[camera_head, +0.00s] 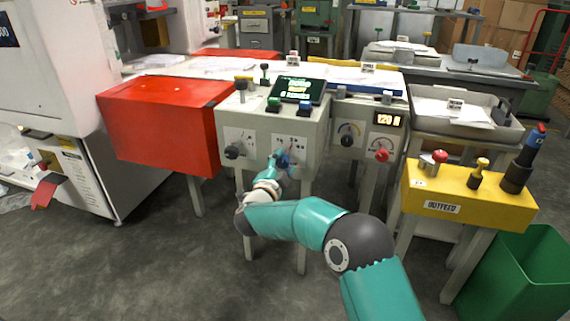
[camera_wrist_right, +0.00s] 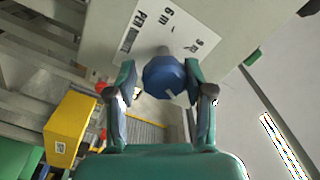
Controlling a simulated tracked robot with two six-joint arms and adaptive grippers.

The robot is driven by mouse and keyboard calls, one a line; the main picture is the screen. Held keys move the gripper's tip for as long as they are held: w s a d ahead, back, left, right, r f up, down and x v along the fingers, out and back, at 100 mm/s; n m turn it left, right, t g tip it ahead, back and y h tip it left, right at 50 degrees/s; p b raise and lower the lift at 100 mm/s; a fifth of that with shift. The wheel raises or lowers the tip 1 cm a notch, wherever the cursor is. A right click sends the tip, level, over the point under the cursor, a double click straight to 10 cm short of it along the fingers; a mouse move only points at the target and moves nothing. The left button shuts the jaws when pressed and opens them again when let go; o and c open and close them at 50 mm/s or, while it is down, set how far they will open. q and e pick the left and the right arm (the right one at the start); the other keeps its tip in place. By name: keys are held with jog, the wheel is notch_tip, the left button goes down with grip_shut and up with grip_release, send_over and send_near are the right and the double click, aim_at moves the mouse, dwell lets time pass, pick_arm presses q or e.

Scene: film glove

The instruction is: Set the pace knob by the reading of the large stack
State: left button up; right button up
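A blue knob (camera_wrist_right: 165,77) sits on a pale panel in the right wrist view, beside a printed label that seems to read "PER MIN". My right gripper (camera_wrist_right: 162,78) has its two fingers on either side of this knob; the right finger is very close to it and a small gap shows at the left. A lit readout (camera_head: 389,119) shows about 120. I cannot tell which stack is the large one. My left gripper is out of view.
A black knob (camera_head: 235,151) is left of the gripper. A red knob (camera_head: 381,155) is on the neighbouring box. A dark screen (camera_head: 297,89) stands on top. The red cabinet (camera_head: 160,125), yellow outfeed box (camera_head: 465,197) and green bin (camera_head: 515,280) flank the area.

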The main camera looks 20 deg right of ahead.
jog(key=shift+o, duration=1.1)
jog(key=shift+a, duration=0.15)
jog(key=v, duration=1.2)
jog(key=shift+w+f, duration=0.1)
